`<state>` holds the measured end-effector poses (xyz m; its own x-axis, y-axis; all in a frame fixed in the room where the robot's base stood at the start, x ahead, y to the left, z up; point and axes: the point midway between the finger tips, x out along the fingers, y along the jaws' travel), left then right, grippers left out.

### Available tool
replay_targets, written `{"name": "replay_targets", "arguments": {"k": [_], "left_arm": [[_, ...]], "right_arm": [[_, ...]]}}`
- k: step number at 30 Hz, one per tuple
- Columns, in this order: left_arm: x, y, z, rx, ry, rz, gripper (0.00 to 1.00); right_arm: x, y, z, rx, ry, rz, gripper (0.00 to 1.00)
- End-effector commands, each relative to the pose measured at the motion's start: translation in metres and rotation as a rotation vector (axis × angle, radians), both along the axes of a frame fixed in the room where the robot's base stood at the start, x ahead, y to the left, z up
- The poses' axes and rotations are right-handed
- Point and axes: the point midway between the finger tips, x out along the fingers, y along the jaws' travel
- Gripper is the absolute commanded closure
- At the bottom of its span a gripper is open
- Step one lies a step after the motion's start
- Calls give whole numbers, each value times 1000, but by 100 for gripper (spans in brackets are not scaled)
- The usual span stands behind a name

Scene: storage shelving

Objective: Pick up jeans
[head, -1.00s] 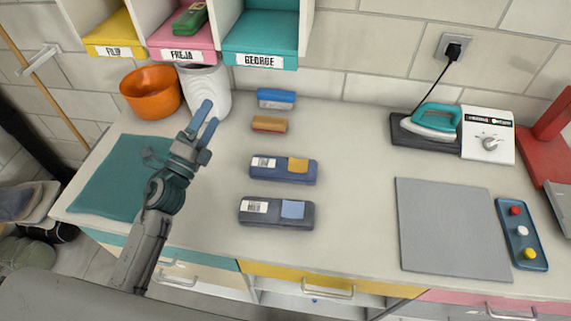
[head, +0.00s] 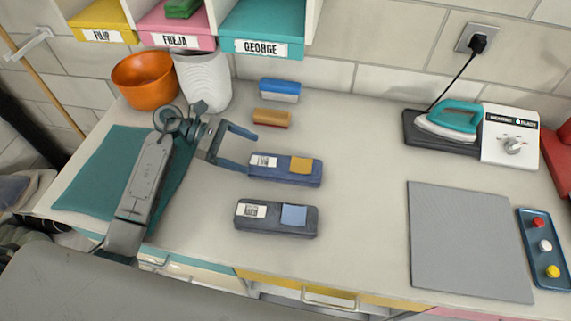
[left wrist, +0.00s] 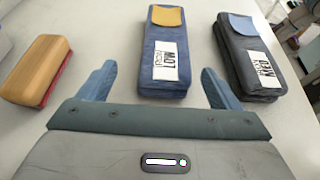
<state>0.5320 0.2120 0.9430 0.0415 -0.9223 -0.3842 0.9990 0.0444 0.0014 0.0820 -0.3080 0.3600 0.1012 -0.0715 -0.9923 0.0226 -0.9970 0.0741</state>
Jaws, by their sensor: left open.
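A folded blue jeans bundle (head: 284,170) with a white label and a yellow patch lies on the counter. It also shows in the left wrist view (left wrist: 165,55). My left gripper (head: 250,151) is open and empty, just left of the blue bundle. In the left wrist view the blue bundle lies ahead, between the lines of the two fingers (left wrist: 158,82). My right gripper is out of view.
A wooden brush (head: 272,118) and a blue-topped block (head: 280,90) lie behind the jeans. An orange bowl (head: 145,80) and white bin (head: 203,80) stand at back left. An iron (head: 450,120) and grey mat (head: 465,240) are at right. Counter between is clear.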

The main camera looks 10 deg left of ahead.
Motion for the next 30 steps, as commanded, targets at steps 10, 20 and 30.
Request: {"name": "replay_targets", "arguments": {"k": [10,20,30], "left_arm": [[0,-31,-10,-3,2,2,15],[-5,-67,-24,-6,3,2,15],[-5,-75,-32,-2,1,2,15]], "right_arm": [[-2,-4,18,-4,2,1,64],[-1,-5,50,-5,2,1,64],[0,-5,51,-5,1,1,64]]}}
